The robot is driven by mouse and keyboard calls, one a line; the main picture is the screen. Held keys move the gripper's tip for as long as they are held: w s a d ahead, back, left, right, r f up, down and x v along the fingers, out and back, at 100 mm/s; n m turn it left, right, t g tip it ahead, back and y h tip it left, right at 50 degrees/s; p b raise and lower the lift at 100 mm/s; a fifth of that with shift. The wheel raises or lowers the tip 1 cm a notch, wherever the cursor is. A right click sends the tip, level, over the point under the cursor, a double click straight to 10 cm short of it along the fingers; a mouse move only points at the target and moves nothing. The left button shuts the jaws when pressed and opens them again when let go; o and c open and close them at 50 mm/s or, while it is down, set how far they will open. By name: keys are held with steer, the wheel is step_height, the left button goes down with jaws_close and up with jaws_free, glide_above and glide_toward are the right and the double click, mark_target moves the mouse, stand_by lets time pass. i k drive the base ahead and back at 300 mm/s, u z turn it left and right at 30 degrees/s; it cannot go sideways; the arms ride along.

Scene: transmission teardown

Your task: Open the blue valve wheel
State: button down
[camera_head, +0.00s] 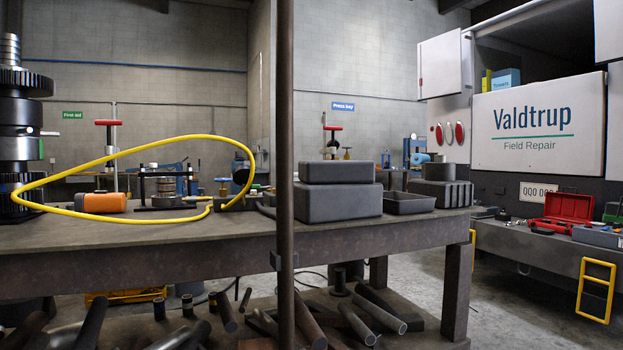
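A small blue wheel (222,181), which looks like the blue valve wheel, stands on a short stem above the workbench, left of the dark post. It is small in this view, so I cannot tell whether the valve is open or closed. A dark low block (236,204) sits by its foot. A yellow hose (150,147) arches over this part of the bench and comes down just right of the wheel. My gripper is not in view.
The workbench (150,236) carries an orange cylinder (102,202), dark cases (338,203) and a tray (408,203). A dark vertical post (285,110) crosses the view in front. Black machinery (15,120) stands at far left. Pipes (380,308) lie below the bench.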

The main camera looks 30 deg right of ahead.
mark_target(222, 181)
steer(key=z, duration=0.35)
steer(key=i, duration=1.65)
